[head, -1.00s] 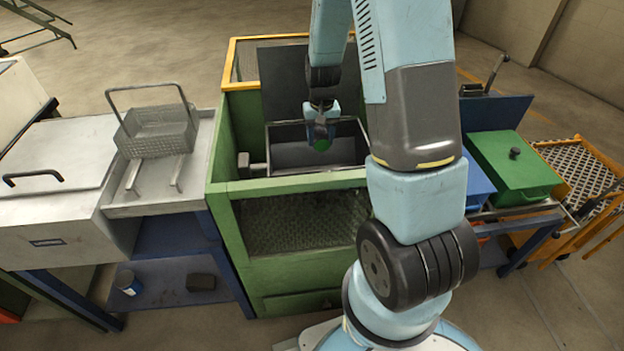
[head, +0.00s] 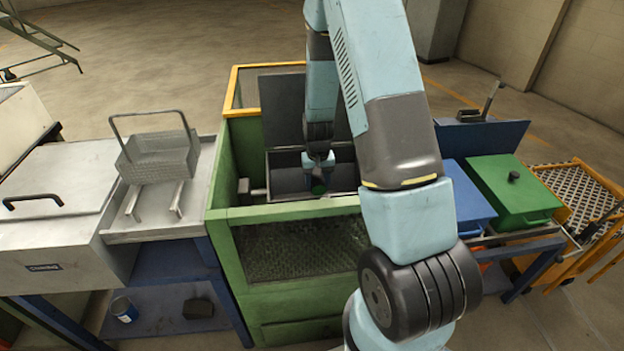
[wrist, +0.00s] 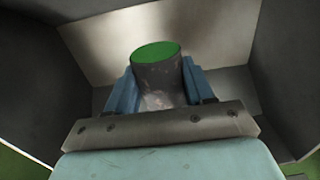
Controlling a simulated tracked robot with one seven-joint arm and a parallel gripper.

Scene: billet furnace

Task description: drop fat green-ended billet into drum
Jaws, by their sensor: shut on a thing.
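My gripper (head: 318,168) is shut on a fat dark billet with a green end (head: 319,190). In the wrist view the billet (wrist: 158,82) stands out between the two blue fingers, its round green face pointing away from the gripper (wrist: 160,95). In the head view the gripper and billet are over or inside the mouth of an open, dark grey box-shaped drum (head: 286,181) within the green machine. Metal walls surround the billet in the wrist view. I cannot tell how far the billet is above the drum's floor.
The green housing (head: 290,212) has a raised front rail and a mesh panel. A wire basket (head: 160,155) stands on the grey bench at left. A blue box (head: 467,195) and a green lidded box (head: 512,190) are at right. My arm hides the drum's right side.

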